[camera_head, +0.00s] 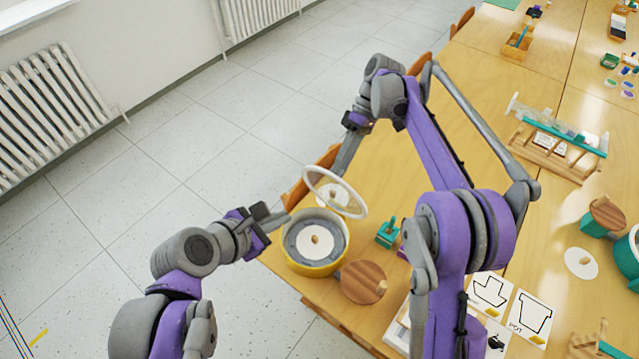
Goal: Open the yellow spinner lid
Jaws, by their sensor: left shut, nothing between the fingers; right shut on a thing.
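The yellow spinner (312,268) is a round yellow tub near the table's left edge, with a grey inside and a white disc (315,241) in it. Its lid (364,208), a clear round pane with a white rim, stands raised and tilted above the tub's far side. My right gripper (341,166) comes down from behind the lid and is shut at its upper rim; the exact contact is hard to see. My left gripper (278,216) is shut and empty beside the tub's upper left rim. A round wooden piece with a peg (362,283) is at the tub's right side.
A small green tool (387,232) stands right of the spinner. Printed cards (530,318), a white disc (581,263) and a teal spinner (626,258) lie further right. A wooden rack (555,150) is at the back right. The table's left edge is close to the spinner.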

